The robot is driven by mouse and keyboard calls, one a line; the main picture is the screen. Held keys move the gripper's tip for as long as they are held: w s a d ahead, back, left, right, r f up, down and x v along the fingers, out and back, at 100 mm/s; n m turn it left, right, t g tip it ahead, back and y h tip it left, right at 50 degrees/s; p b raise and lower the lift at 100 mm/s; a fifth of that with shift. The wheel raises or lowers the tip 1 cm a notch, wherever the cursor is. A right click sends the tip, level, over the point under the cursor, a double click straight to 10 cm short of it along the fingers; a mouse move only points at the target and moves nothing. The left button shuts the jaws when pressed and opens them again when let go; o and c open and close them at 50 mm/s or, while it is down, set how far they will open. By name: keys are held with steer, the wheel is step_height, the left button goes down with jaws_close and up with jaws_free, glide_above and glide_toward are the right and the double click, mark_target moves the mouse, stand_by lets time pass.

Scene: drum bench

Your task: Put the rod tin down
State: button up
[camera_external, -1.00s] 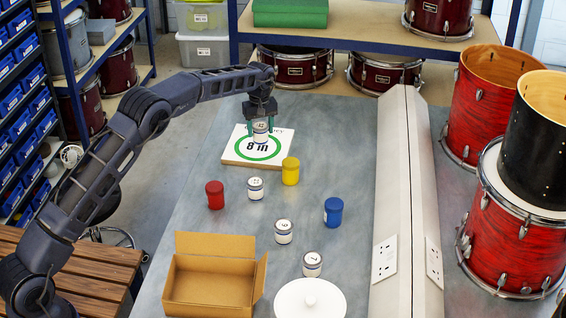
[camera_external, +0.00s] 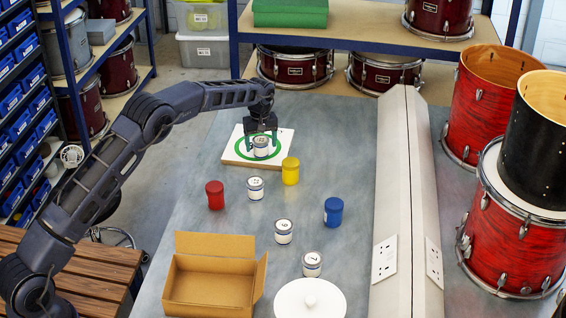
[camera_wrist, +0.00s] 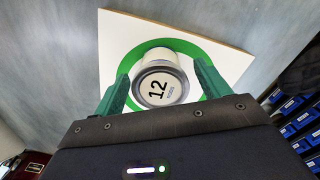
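The rod tin (camera_external: 261,149), a small white tin with a grey lid marked 12, stands upright on the square white board (camera_external: 233,155), inside its green ring. The tin also shows in the wrist view (camera_wrist: 160,88), where the ring (camera_wrist: 213,50) curves around it. My gripper (camera_external: 262,140) is low over the board with one green finger on each side of the tin. In the wrist view, narrow gaps show between the fingers (camera_wrist: 160,80) and the tin, so the gripper looks open. The tin hides the board's middle marking.
Nearby stand a yellow jar (camera_external: 290,171), a red jar (camera_external: 214,195), a blue jar (camera_external: 333,211) and similar white tins (camera_external: 255,188). An open cardboard box (camera_external: 212,280) and a white round lid (camera_external: 310,300) are at the front. A pale socket trunking (camera_external: 400,180) runs along the right.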

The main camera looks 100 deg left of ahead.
mark_target(261, 140)
steer(key=shift+r, duration=0.15)
step_height(261, 140, up, 12)
stand_by(0.7)
steer(key=shift+r, duration=0.1)
